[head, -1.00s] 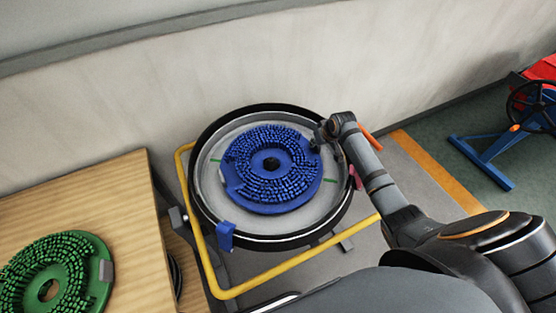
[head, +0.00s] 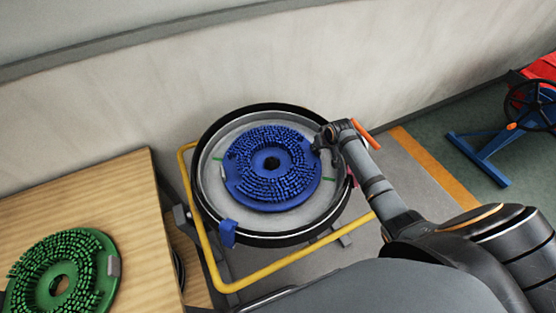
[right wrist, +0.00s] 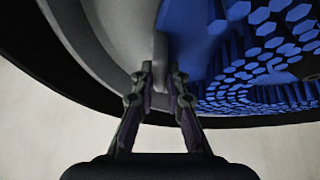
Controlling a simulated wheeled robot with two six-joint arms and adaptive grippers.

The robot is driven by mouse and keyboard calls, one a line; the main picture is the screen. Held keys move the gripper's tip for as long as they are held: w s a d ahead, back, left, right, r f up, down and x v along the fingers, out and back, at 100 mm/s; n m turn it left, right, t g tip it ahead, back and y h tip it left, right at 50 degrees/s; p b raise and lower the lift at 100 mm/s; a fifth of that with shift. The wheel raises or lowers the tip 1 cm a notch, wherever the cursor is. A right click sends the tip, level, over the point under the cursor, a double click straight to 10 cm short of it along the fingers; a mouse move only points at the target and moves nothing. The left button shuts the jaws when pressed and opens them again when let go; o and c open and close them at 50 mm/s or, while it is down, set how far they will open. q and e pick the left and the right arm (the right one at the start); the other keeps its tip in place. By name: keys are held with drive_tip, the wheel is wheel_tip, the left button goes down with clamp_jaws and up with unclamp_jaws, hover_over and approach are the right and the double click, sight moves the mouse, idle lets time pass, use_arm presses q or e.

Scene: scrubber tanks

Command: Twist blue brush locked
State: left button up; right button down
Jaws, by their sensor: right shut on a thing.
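The blue brush (head: 272,168) is a round disc with bristles up and a dark centre hole. It lies inside the round black-rimmed grey tank (head: 230,127). My right gripper (head: 318,143) reaches in over the tank's right rim to the brush's upper right edge. In the right wrist view my right gripper (right wrist: 160,75) is shut on a small grey tab (right wrist: 160,52) at the edge of the blue brush (right wrist: 255,60). Green marks (head: 328,151) lie on the tank floor on both sides of the brush. My left gripper is not in view.
A green brush (head: 62,280) lies on the wooden table (head: 110,200) at left. A yellow tube frame (head: 290,264) surrounds the tank, with a blue clip (head: 227,233) on its front rim. A wall stands behind. A blue stand (head: 480,160) is on the floor at far right.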

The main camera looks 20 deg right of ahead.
sight(320, 153)
drive_tip(key=shift+r, duration=0.1)
drive_tip(key=shift+s+p, duration=0.2)
drive_tip(key=shift+p, duration=0.3)
drive_tip(key=shift+s+a+m+h+p, duration=0.2)
drive_tip(key=shift+s+m+h+p, duration=0.2)
drive_tip(key=shift+s+m+p, duration=0.8)
drive_tip(key=shift+n+p, duration=0.3)
drive_tip(key=shift+p, duration=0.15)
drive_tip(key=shift+s+a+p, duration=0.15)
drive_tip(key=shift+s+p, duration=0.25)
drive_tip(key=shift+p, duration=0.25)
drive_tip(key=shift+s+a+m+h+p, duration=0.3)
drive_tip(key=shift+s+m+h+p, duration=0.1)
drive_tip(key=shift+s+m+p, duration=0.5)
